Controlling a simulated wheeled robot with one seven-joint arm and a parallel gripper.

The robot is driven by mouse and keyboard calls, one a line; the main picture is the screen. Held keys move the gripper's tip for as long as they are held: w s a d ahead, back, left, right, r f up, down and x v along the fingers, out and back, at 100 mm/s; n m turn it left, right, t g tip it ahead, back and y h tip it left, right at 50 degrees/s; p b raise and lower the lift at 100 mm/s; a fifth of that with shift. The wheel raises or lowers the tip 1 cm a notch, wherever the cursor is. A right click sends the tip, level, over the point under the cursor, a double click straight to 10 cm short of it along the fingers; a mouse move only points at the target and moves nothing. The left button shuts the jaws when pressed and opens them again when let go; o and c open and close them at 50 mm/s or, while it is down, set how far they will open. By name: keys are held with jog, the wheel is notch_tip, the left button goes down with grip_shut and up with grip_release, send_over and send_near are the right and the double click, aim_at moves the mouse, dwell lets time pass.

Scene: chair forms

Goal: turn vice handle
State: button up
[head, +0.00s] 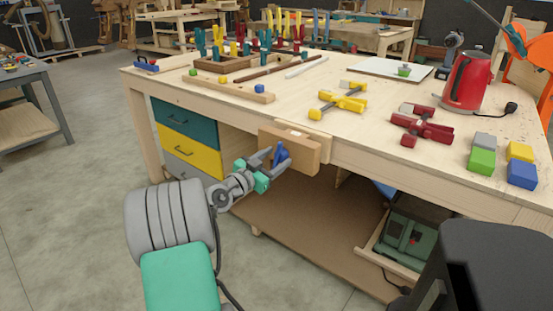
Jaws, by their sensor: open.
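A wooden vice (303,148) is mounted on the front edge of the workbench (225,109). Its blue handle (281,155) stands out from the vice's front face and tilts up to the right. My gripper (279,160) is at the handle with its fingers apart. The fingers seem to lie around or beside the blue handle; I cannot tell whether they touch it. The handle's lower part is partly hidden by my gripper.
Teal, yellow and grey drawers (192,152) are left of my gripper. A green machine (407,235) sits on the lower shelf. Open floor lies at left.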

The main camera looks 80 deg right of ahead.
jog(key=shift+s+d, duration=0.15)
jog(key=shift+d, duration=0.3)
grip_shut()
dwell(0.3)
